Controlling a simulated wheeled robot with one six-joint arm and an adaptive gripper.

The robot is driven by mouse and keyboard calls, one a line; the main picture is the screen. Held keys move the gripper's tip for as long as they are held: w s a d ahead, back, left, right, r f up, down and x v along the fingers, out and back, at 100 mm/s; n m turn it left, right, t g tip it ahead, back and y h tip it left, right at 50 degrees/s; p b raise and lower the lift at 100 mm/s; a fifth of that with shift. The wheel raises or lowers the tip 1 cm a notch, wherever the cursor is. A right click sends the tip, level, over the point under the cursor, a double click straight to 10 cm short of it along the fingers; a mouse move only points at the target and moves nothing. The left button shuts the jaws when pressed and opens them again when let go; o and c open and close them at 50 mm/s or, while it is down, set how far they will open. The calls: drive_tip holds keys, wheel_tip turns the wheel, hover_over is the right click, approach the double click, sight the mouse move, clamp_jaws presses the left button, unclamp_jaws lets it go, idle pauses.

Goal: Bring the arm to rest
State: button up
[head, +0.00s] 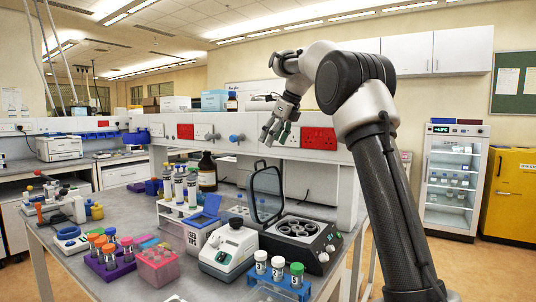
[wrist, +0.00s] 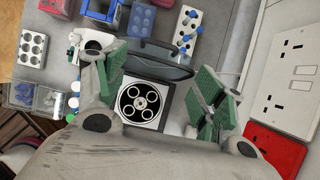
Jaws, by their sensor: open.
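My gripper (head: 275,133) is raised above the back of the lab bench in the head view, with its fingers pointing down and to the left. It is open and empty, apart from everything below it. In the wrist view my gripper (wrist: 163,95) shows its two green-padded fingers spread wide. Between them, farther down, is the round rotor of a centrifuge (wrist: 140,104). My arm rises from the lower right and bends left at the top.
The centrifuge (head: 297,229) stands on the bench with its clear lid (head: 267,190) raised. A blue rack (head: 280,287) with capped tubes, a purple tube rack (head: 110,268) and a brown bottle (head: 207,172) stand around it. The socket panel (head: 319,138) is close behind my gripper.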

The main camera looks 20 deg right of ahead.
drive_tip(key=shift+v, duration=1.45)
